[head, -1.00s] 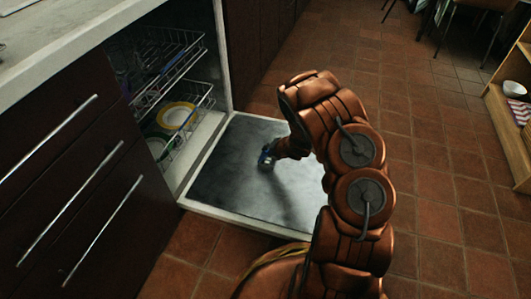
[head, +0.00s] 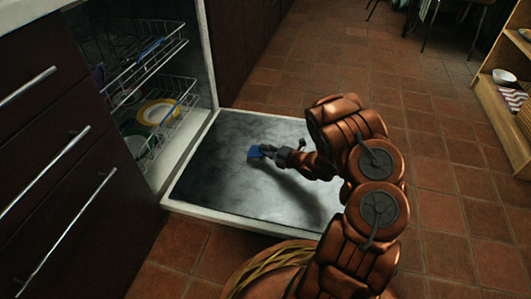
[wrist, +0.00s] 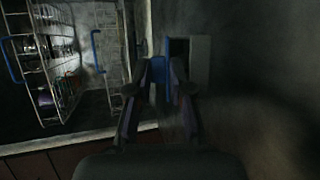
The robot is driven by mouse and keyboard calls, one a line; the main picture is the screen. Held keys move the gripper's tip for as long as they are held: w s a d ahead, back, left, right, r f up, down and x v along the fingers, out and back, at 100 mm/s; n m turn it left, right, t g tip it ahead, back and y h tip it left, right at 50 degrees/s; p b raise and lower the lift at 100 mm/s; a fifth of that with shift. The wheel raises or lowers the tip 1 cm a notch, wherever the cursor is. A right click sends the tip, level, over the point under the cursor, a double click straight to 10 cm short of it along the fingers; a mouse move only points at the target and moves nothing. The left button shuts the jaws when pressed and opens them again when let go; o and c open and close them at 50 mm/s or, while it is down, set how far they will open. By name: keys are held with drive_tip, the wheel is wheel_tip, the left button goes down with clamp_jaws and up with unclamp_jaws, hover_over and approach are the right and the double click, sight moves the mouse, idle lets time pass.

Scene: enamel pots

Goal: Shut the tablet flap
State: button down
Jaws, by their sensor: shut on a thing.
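The dishwasher door (head: 225,185) lies open and flat, with its dark inner face up. The tablet dispenser (wrist: 201,62) shows in the wrist view as a pale grey plate with a dark open recess. The tablet flap (head: 254,152) looks like the small blue piece at my fingertips, beside the recess; it also shows in the wrist view (wrist: 159,77). My gripper (head: 265,153) is over the middle of the door, its fingers shut on this blue flap. The fingers hide part of it, and its exact tilt is hard to tell.
Two wire racks (head: 150,55) stand inside the dishwasher, the lower with a yellow-rimmed plate (head: 158,112). Dark drawers (head: 50,170) with long handles are at left. A wooden shelf (head: 503,95) stands far right. The tiled floor (head: 440,150) between is clear.

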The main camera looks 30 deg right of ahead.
idle(0.4)
drive_tip(key=c, duration=1.1)
unclamp_jaws()
drive_tip(key=shift+r, duration=0.1)
